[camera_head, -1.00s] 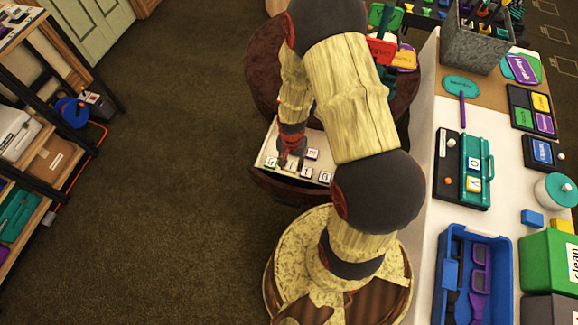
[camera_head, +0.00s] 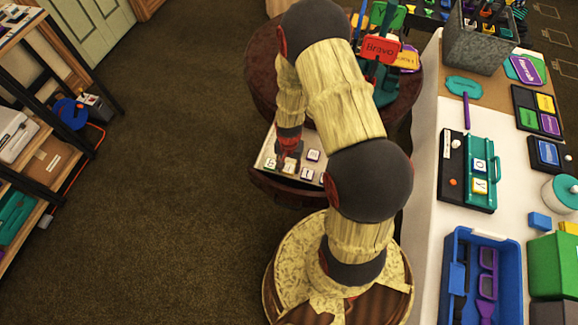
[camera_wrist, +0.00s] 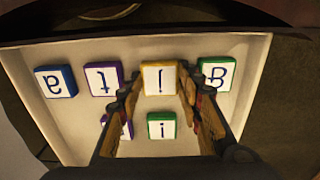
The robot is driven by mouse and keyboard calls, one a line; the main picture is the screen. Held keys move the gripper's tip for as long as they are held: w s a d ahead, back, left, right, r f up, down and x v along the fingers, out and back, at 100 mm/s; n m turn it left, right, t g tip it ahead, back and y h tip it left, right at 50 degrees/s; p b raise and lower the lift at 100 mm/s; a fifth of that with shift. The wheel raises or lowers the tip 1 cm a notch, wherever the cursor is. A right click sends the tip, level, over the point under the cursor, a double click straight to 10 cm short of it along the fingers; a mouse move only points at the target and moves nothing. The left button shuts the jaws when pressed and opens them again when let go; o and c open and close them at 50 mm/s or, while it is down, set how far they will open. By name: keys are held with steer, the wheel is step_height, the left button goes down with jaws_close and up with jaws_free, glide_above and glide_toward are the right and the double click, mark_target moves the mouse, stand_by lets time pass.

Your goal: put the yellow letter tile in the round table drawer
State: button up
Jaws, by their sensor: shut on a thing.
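The round table (camera_head: 262,75) has its pale drawer (camera_head: 262,158) pulled out, with several letter tiles in it. My gripper (camera_head: 289,156) points down into the drawer. In the wrist view, my gripper (camera_wrist: 162,98) is shut on the yellow letter tile (camera_wrist: 159,79), its fingers at the tile's two sides. The tile is inside the drawer's outline; I cannot tell whether it touches the floor. A green tile (camera_wrist: 216,74) is close to its right, a purple tile (camera_wrist: 102,79) to its left. A blue tile (camera_wrist: 55,82) and a green "i" tile (camera_wrist: 162,126) also lie there.
Another purple tile (camera_wrist: 121,128) is partly hidden behind a finger. Coloured signs, one reading "Bravo" (camera_head: 380,49), stand on the round table. A white table at right holds a teal tray (camera_head: 481,171) with tiles and a blue bin (camera_head: 452,240).

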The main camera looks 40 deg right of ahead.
steer(key=o, duration=0.7)
steer(key=shift+c, duration=0.2)
step_height(320, 180, up, 12)
steer(key=r+p, duration=0.1)
steer(key=p, duration=0.3)
step_height(320, 180, up, 10)
steer(key=f+n+t, duration=0.1)
steer(key=n, duration=0.1)
glide_above(289, 168)
steer(key=w+a, duration=0.2)
steer(key=s+a+r+n+t, duration=0.2)
steer(key=a+r+n, duration=0.15)
steer(key=r, duration=1.15)
steer(key=s+a+r+n+t, duration=0.1)
steer(key=s+a+r+n, duration=0.1)
steer(key=s+r, duration=0.4)
steer(key=s+a+r+n+t, duration=0.1)
steer(key=s+a+r+n, duration=0.2)
steer(key=s+r, duration=0.3)
step_height(289, 168, up, 3)
steer(key=shift+s+a+f+t, duration=0.2)
steer(key=shift+a+t, duration=0.1)
steer(key=shift+a, duration=0.5)
